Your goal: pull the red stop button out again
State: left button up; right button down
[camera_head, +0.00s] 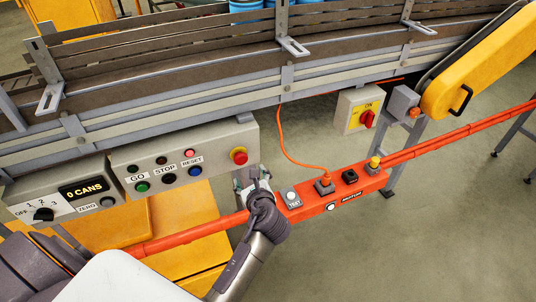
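The red stop button (239,155) is a round red mushroom head in a yellow ring. It sits at the right end of a grey control panel (222,138) under the conveyor. From this view I cannot tell whether it is pressed in or out. My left gripper (250,176) is just below and slightly right of the button, near the panel's lower right corner. It appears apart from the button. Its fingers are small and partly hidden by my wrist, so their opening does not show. My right gripper is not in view.
An orange-red rail with a button box (336,193) runs close beside my wrist. An orange cable (284,135) hangs to it. The panel also holds several small buttons and lamps. A red rotary switch (367,119) is further right. A counter box (72,205) is at left.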

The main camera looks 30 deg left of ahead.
aim_at(241, 160)
pick_arm(q)
jog(key=x, duration=1.3)
jog(key=shift+s+a+f, duration=0.1)
jog(key=shift+a, duration=0.3)
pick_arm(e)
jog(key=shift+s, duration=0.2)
pick_arm(q)
jog(key=shift+c, duration=0.2)
